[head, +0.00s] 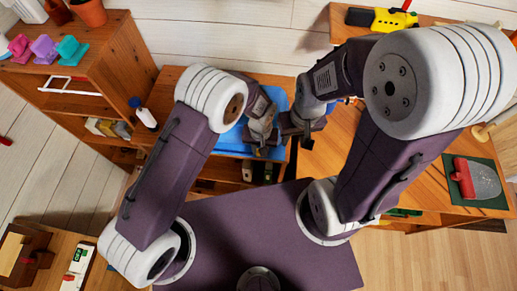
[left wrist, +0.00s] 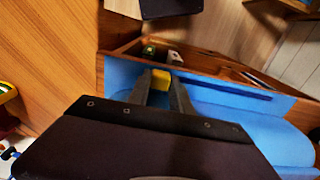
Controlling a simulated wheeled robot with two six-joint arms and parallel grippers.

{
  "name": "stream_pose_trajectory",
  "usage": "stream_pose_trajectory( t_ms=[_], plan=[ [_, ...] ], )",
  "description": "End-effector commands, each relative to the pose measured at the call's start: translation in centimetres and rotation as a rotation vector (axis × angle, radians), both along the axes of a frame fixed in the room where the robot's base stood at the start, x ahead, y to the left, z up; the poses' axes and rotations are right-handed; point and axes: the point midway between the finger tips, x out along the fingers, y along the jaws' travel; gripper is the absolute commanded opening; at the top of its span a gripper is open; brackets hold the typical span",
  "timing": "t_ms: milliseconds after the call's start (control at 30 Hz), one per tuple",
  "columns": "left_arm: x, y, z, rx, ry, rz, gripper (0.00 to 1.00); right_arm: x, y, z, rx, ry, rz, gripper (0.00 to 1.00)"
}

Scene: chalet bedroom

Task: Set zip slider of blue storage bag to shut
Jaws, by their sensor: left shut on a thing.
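The blue storage bag (head: 233,138) lies flat on the wooden surface, partly hidden by my arms. In the left wrist view the blue bag (left wrist: 215,97) has a dark zip line (left wrist: 225,87) running along it. A yellow zip slider (left wrist: 160,79) sits between the fingertips of my left gripper (left wrist: 161,88), which is shut on it. In the head view my left gripper (head: 262,138) is over the right part of the bag. My right gripper (head: 298,130) is just right of it, near the bag's edge; its finger gap is not clear.
A white bottle (head: 146,117) with a blue cap stands left of the bag. A wooden shelf (head: 120,48) with colored items is at the upper left. A green mat (head: 433,183) with a red-handled tool (head: 465,178) lies on the right table. My two grippers are close together.

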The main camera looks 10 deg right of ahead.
Motion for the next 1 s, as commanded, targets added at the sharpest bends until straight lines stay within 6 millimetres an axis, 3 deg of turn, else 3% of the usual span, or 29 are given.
stream_pose_trajectory(
  t_ms=[133,167,200,233,567,1000],
  plan=[
    [0.2,-0.1,0.1,-0.004,-0.005,-0.003,0.00,0.0,0.0,0.0,0.000,0.000,0.000,0.36],
    [0.2,-0.1,0.1,-0.004,-0.005,-0.003,0.34,0.0,0.0,0.0,0.000,0.000,0.000,0.36],
    [0.2,-0.1,0.1,-0.004,-0.004,-0.003,0.45,0.0,0.0,0.0,0.000,0.000,0.000,0.36],
    [0.2,-0.1,0.1,-0.004,-0.004,-0.003,0.47,0.0,0.0,0.0,0.000,0.000,0.000,0.36],
    [0.1,0.0,0.4,-0.002,-0.003,-0.001,0.47,0.0,0.0,-0.2,0.000,0.000,0.000,0.36],
    [0.1,-0.1,8.4,-0.004,-0.004,-0.002,0.47,0.0,0.0,-2.0,0.000,0.000,0.000,0.36]
  ],
)
